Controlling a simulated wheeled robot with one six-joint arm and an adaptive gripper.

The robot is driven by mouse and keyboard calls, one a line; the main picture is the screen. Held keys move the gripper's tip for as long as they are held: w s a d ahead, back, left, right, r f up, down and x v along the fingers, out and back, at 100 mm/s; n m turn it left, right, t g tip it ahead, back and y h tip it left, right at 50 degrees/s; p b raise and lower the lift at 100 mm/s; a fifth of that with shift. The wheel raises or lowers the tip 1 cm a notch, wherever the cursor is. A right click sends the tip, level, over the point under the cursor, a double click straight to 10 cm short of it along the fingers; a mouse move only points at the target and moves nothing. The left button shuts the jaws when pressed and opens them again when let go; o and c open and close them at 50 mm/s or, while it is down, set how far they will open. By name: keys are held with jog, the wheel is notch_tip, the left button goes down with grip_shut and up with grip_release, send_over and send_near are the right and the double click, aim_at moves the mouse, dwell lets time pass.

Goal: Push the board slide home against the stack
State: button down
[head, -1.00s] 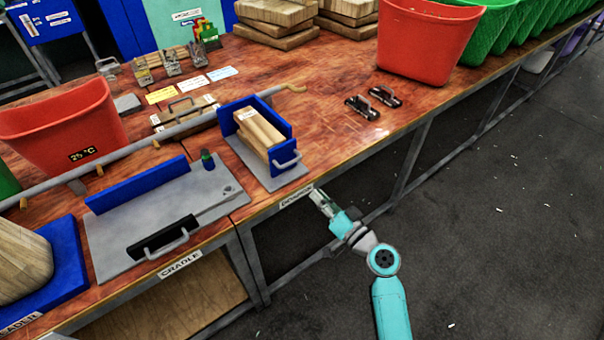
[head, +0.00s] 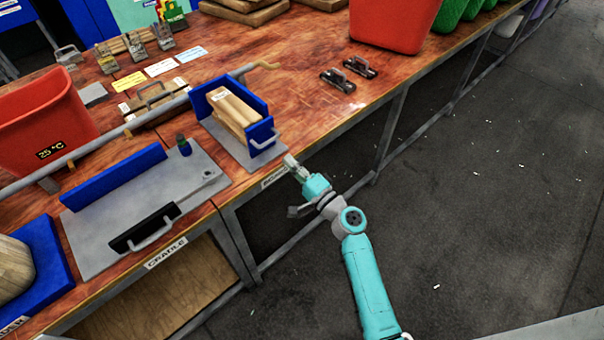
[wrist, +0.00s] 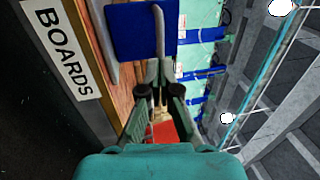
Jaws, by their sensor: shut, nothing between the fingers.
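The board slide (head: 261,137) is a blue upright plate with a grey handle (head: 265,146), at the front end of a grey base on the bench. The stack of pale wooden boards (head: 234,108) lies behind it, between it and a blue wall. In the wrist view the blue slide (wrist: 135,32) and its handle (wrist: 160,32) show just beyond my fingertips. My gripper (head: 290,161) is shut and empty, at the bench's front edge, in front of and right of the handle. A small gap shows between them in the head view; contact is unclear in the wrist view.
A label reading BOARDS (wrist: 62,47) is on the bench edge. The cradle station (head: 202,185) with its black handled slide (head: 146,228) lies left. A grey rail (head: 100,140) runs behind. Two dark handled pieces (head: 338,80) and a red bin (head: 392,35) stand right. Floor in front is open.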

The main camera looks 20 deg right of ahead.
send_near(262, 134)
jog(key=w, duration=0.2)
jog(key=shift+w+a+r, duration=0.4)
jog(key=shift+a+r, duration=0.05)
jog(key=shift+r, duration=0.05)
jog(key=shift+w, duration=0.1)
jog(key=x, duration=0.3)
jog(key=shift+w+a+f, duration=0.1)
jog(key=shift+w+f, duration=0.15)
jog(key=shift+s, duration=0.1)
jog(key=shift+s+f, duration=0.1)
jog(key=shift+s, duration=0.2)
jog(key=v, duration=1.3)
jog(key=shift+s, duration=0.15)
